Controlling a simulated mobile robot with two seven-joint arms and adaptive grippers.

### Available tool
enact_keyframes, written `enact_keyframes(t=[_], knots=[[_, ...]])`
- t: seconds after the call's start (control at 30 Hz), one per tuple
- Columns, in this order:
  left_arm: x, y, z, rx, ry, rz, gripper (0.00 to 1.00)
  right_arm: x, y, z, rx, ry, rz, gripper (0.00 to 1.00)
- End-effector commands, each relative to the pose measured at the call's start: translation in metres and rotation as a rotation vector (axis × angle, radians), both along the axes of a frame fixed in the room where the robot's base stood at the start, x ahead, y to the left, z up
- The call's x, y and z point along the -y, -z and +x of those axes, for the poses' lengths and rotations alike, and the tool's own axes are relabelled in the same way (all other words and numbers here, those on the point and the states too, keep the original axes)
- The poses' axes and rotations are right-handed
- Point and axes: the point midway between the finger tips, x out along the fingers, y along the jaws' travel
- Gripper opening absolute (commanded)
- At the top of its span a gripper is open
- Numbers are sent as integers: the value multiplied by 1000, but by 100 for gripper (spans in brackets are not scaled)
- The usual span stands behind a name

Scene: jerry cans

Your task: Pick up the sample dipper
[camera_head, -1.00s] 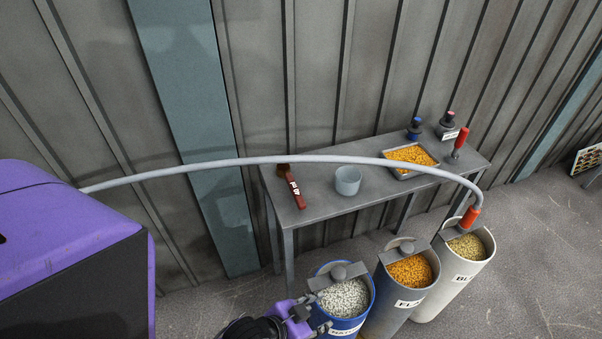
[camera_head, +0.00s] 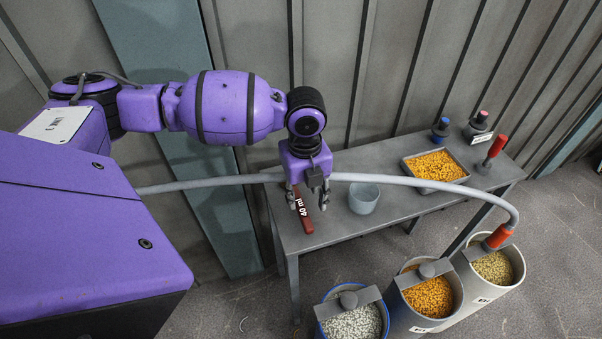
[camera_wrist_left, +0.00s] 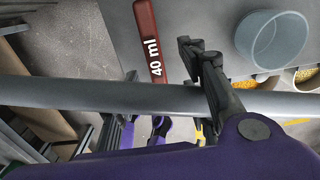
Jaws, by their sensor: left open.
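The sample dipper (camera_head: 301,212) has a red-brown handle marked "40 ml" and lies on the grey bench. Its handle (camera_wrist_left: 148,40) also shows in the left wrist view, top centre; its far end is hidden behind my gripper in the head view. My left gripper (camera_head: 308,203) points down over the dipper with its fingers apart, one on each side of the handle as the head view sees it. It is open and empty; I cannot tell whether it touches the dipper. My right gripper is not in view.
A grey hose (camera_head: 400,181) with a red end arcs across the bench and passes close by my left gripper. A pale cup (camera_head: 364,200) stands just right of the dipper. A tray of orange pellets (camera_head: 434,166) stands farther right. Several filled bins stand on the floor in front.

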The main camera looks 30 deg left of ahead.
Motion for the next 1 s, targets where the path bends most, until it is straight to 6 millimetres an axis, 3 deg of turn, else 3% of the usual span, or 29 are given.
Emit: enact_keyframes(t=[0.13,0.4,0.63,0.9,1.0], knots=[[-3,12,-5,-20,16,8,41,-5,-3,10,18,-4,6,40],[2,44,-2,-17,16,6,41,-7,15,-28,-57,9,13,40],[4,74,0,-14,15,7,41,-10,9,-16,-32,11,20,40],[4,77,0,-12,15,7,41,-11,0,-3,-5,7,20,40],[4,77,0,-12,15,7,29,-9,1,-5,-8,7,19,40]])
